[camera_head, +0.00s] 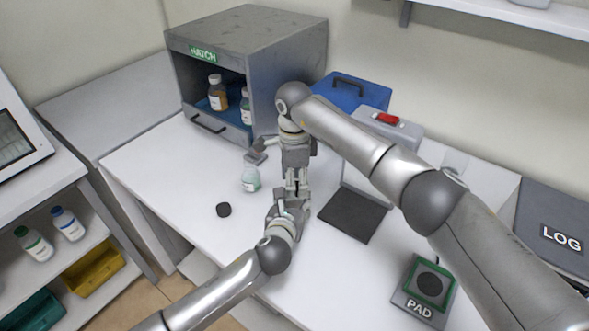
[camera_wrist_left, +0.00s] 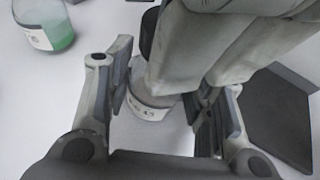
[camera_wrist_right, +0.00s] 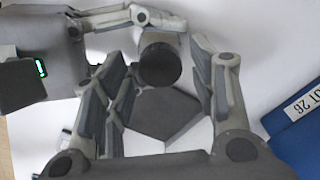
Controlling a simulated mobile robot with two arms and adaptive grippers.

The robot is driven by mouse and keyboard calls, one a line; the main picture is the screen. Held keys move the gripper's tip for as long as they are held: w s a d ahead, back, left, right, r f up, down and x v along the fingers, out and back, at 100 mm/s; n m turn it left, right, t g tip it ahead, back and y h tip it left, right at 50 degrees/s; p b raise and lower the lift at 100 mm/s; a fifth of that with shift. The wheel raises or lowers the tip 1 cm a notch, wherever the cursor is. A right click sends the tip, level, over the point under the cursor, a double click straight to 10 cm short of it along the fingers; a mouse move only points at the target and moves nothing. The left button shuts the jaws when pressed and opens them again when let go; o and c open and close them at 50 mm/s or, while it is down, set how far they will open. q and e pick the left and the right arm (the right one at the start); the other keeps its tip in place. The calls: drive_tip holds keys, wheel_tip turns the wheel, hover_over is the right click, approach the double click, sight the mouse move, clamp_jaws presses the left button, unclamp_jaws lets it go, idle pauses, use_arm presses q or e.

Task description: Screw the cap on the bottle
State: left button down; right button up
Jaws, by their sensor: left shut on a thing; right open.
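My left gripper (camera_head: 290,200) is shut on a pale bottle with a white label (camera_wrist_left: 150,108), which shows between its fingers in the left wrist view. A black round cap (camera_wrist_right: 160,66) sits at the bottle's top; I cannot tell how tightly it is seated. My right gripper (camera_wrist_right: 165,85) is open above the bottle, its fingers apart on either side of the cap. In the head view the two grippers hide most of this bottle. A second bottle with green liquid (camera_head: 250,179) stands beside them, and another black cap (camera_head: 223,210) lies on the table.
A grey hatch box (camera_head: 270,45) with bottles inside stands at the back. A dark square plate (camera_head: 355,214) lies right of the grippers, before a device with a red button (camera_head: 388,118). A blue case (camera_head: 355,92) and a pad device (camera_head: 425,290) are farther right.

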drive_tip(key=shift+f, duration=0.35)
drive_tip(key=shift+c, duration=0.4)
drive_tip(key=c, duration=1)
drive_tip(key=m, duration=1.1)
drive_tip(key=shift+m, duration=0.3)
drive_tip(key=m, duration=0.3)
drive_tip(key=shift+m, duration=0.4)
drive_tip(key=o, duration=1.1)
drive_tip(key=shift+o, duration=0.2)
